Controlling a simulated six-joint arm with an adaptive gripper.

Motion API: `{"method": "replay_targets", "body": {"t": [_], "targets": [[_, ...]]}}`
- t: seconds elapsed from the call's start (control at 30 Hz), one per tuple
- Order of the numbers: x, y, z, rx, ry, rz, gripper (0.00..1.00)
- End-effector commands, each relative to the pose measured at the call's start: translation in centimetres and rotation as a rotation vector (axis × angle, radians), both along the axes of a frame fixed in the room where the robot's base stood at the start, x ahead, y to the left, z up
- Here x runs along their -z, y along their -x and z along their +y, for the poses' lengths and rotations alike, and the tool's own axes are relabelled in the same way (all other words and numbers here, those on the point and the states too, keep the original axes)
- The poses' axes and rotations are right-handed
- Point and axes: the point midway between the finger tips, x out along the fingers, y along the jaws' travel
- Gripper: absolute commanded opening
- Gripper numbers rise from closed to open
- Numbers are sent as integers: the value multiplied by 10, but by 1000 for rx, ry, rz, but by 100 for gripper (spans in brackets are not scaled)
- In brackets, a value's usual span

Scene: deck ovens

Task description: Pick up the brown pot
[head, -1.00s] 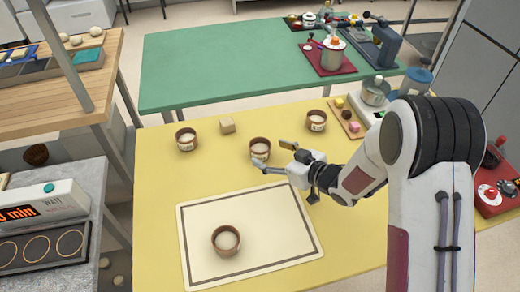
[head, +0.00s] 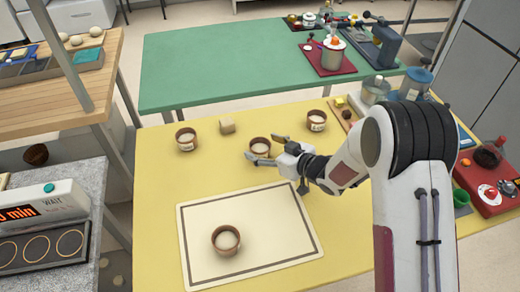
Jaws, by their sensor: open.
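Several small brown pots with pale contents stand on the yellow table. One brown pot (head: 259,147) is in the middle, and my gripper (head: 262,150) is open around or just above it, one finger on its far side and one on its near side. I cannot tell whether the fingers touch it. Another brown pot (head: 186,140) stands to the left, and one (head: 317,120) stands at the back right. A larger-looking brown pot (head: 226,240) stands on the cream mat (head: 290,212) with a dark border line.
A small beige block (head: 227,126) lies between the back pots. Behind my arm at the right are a scale, jars and a red device (head: 490,190). A green table (head: 220,65) stands behind. An oven-like unit (head: 45,215) is at left.

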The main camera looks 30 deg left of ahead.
Motion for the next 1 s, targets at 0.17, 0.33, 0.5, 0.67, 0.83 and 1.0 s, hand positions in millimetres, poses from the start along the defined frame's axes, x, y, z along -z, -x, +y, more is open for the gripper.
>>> {"method": "replay_targets", "body": {"t": [0.17,0.33,0.5,0.67,0.83,1.0], "targets": [[7,-4,15,-1,1,2,68],[8,-6,20,0,0,0,68],[8,-6,20,0,0,0,68],[8,-6,20,0,0,0,68],[8,-6,20,0,0,0,65],[8,-6,20,0,0,0,21]]}}
